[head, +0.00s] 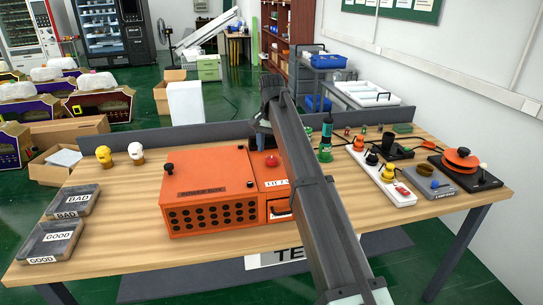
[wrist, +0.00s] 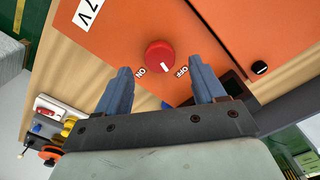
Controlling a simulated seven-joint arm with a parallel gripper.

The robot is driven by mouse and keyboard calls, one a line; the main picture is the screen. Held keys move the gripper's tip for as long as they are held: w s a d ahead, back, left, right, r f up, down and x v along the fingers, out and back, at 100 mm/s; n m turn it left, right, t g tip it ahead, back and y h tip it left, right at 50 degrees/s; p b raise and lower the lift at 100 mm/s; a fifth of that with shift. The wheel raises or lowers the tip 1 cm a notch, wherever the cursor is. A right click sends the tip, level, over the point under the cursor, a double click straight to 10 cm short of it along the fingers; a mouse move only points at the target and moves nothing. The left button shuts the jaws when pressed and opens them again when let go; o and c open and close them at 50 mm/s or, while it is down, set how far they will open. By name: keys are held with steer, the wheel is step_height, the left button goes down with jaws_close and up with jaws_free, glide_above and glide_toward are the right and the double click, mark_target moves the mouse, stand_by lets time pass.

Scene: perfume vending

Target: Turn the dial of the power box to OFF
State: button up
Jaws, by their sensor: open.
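The orange power box (head: 215,205) stands on the wooden table. Its red dial (head: 271,160) is on the top face at the right part. In the wrist view the round red dial (wrist: 160,54) sits just beyond my gripper (wrist: 159,70), roughly centred between the two blue-grey fingers. The fingers are spread, with nothing held. An ON label (wrist: 140,70) lies to the dial's lower left and an OFF label (wrist: 181,70) to its lower right. I cannot tell which way the dial points. In the head view my arm largely hides the gripper.
A white power strip (head: 382,178) with colored plugs and an orange reel (head: 461,158) stand right of the box. BAD (head: 73,201) and GOOD (head: 50,240) trays lie at left. Two small bottles (head: 135,153) stand behind the trays. The front left tabletop is clear.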

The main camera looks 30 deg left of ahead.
mark_target(271, 159)
steer(key=shift+f, duration=1.8)
